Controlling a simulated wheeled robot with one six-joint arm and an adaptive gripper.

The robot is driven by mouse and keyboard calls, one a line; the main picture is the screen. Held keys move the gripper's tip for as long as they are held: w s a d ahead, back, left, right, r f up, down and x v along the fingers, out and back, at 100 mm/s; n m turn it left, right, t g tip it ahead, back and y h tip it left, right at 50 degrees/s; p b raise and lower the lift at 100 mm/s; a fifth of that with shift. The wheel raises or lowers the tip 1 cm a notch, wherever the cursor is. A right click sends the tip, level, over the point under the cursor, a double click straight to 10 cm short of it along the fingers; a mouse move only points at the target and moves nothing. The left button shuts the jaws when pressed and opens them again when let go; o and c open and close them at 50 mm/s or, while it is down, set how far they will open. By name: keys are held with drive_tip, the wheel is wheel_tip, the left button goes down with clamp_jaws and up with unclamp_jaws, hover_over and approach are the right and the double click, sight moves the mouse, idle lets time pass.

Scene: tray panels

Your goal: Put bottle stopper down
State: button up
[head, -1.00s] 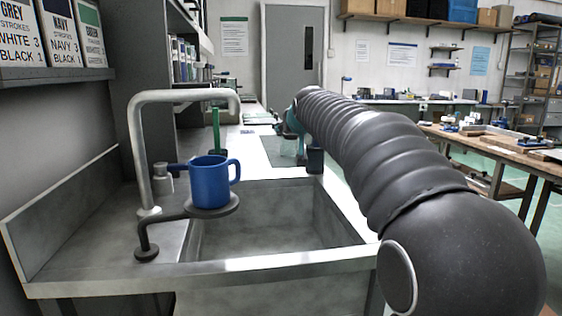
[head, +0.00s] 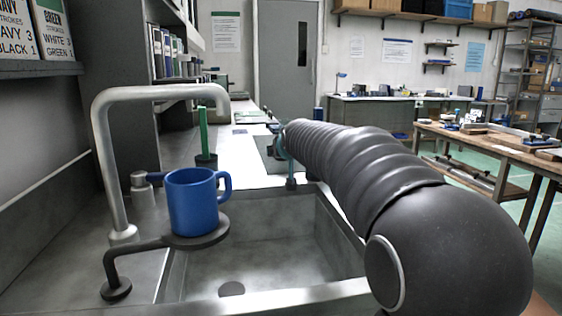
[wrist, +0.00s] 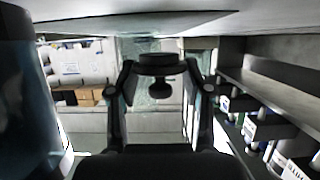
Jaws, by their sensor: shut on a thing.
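The bottle stopper (wrist: 160,90) shows in the wrist view as a dark round knob on a short neck under a wide flat disc. My gripper (wrist: 160,66) is shut on it, with one finger on each side of the disc. In the head view my gripper (head: 284,152) is small and partly hidden behind my arm, beyond the far edge of the sink. I cannot make out the stopper there. I cannot tell whether it touches any surface.
A blue mug (head: 193,201) stands on a dark round holder (head: 200,240) over the sink's left side, under a grey tap (head: 102,150). The sink basin (head: 285,245) is empty. A green upright thing (head: 203,135) stands on the counter behind. A wooden bench (head: 490,140) is at right.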

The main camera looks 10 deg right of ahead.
drive_tip(key=shift+f, duration=1.25)
drive_tip(key=shift+a+f, duration=0.1)
drive_tip(key=shift+f, duration=0.05)
drive_tip(key=o, duration=0.5)
drive_tip(key=shift+o, duration=0.2)
